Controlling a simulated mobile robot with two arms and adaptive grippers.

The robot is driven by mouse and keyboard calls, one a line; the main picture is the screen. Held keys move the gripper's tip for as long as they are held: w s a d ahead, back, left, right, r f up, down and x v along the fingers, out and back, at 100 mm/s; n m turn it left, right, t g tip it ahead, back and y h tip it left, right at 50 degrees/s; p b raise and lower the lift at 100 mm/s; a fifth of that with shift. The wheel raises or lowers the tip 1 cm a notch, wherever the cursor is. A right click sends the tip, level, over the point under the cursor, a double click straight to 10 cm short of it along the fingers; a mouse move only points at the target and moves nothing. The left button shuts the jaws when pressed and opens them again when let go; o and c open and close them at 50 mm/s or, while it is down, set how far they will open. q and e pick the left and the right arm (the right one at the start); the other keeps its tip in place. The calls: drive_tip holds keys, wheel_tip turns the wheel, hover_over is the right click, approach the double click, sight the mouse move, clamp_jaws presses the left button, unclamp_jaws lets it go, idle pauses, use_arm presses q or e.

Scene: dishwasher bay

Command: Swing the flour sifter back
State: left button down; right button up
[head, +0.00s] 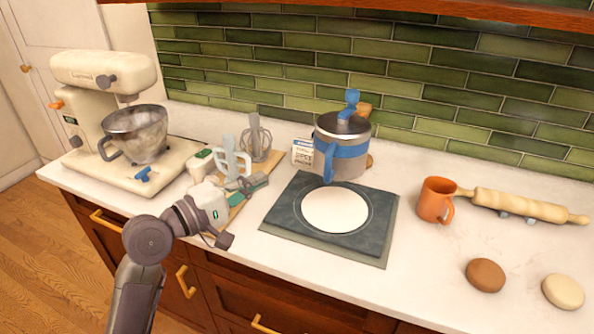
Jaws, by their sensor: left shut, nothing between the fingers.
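The flour sifter (343,150) is a steel drum with a blue band, a blue side handle and a blue crank on top. It stands upright over the back part of a dark square base (286,214). A round white patch (335,210) lies on the base in front of the sifter. My left gripper (262,181) is shut and empty, left of the base and apart from the sifter, over a wooden board. Its fingers partly overlap the tools there. My right gripper is not in view.
A stand mixer (103,70) with a steel bowl (137,135) stands at left. A whisk (258,140) and beater (231,155) are by my left gripper. An orange mug (433,201), rolling pin (520,205) and two dough rounds (486,275) lie right. A green tile wall closes the back.

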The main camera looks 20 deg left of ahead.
use_arm(q)
drive_tip(key=w+d+p, duration=0.4)
drive_tip(key=w+d, duration=0.3)
drive_tip(key=d, duration=0.1)
drive_tip(key=shift+w+d, duration=0.2)
drive_tip(key=shift+w, duration=0.15)
